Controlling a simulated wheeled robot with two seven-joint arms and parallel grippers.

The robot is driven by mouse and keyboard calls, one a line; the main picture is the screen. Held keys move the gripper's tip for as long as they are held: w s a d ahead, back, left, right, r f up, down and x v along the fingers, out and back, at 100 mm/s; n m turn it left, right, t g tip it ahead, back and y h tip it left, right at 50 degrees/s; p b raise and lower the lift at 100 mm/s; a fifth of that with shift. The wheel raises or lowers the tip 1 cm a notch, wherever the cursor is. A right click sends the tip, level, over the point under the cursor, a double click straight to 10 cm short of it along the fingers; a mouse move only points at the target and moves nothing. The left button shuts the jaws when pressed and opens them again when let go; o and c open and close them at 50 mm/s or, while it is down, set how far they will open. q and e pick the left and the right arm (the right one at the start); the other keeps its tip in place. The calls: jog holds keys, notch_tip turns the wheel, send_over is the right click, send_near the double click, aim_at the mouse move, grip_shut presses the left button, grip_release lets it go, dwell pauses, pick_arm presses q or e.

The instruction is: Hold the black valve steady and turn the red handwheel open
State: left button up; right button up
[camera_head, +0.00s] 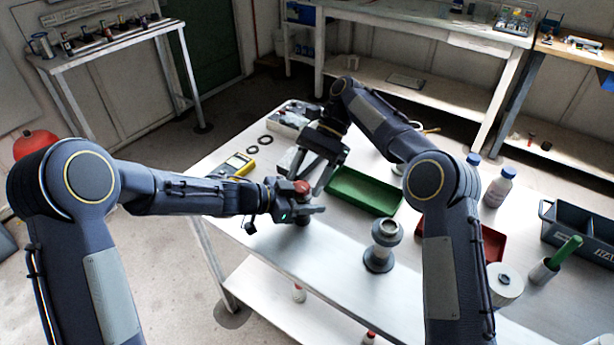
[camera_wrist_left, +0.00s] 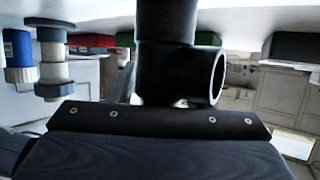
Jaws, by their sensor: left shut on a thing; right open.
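The black valve (camera_wrist_left: 178,70) fills the middle of the left wrist view, with a round open port facing right. In the head view its red handwheel (camera_head: 302,187) shows on top, near the front of the white table. Most of the valve body is hidden there by my left gripper (camera_head: 300,208), which is shut on the valve from the left. My right gripper (camera_head: 308,178) reaches down from behind with its fingers spread, one on each side of the handwheel. I cannot tell whether the fingers touch the wheel.
A green tray (camera_head: 365,191) lies just right of the valve. A grey flanged spool (camera_head: 383,246) stands at front right, also seen in the left wrist view (camera_wrist_left: 53,72). A yellow multimeter (camera_head: 238,165) lies to the left. A red tray (camera_head: 493,245) and white bottle (camera_head: 498,187) are farther right.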

jog(key=shift+m, duration=0.3)
jog(key=m+t, duration=0.1)
jog(key=m+t+y, duration=0.2)
jog(key=m, duration=0.1)
jog(key=shift+s+d, duration=0.35)
jog(key=shift+s, duration=0.05)
jog(key=m+t, duration=0.1)
jog(key=m, duration=0.1)
jog(key=s+m+t, duration=0.1)
jog(key=m+t, duration=0.1)
jog(key=m, duration=0.1)
jog(key=shift+t+y, duration=0.3)
jog(key=shift+y, duration=0.1)
jog(key=v, duration=1.2)
notch_tip(320, 180, down, 5)
jog(key=d+y, duration=0.2)
jog(key=y, duration=0.3)
jog(key=shift+n, duration=0.3)
jog(key=x, duration=1.1)
jog(key=shift+w+a+f, duration=0.1)
jog(key=shift+w+f, duration=0.1)
jog(key=shift+f, duration=0.1)
jog(key=shift+c, duration=0.2)
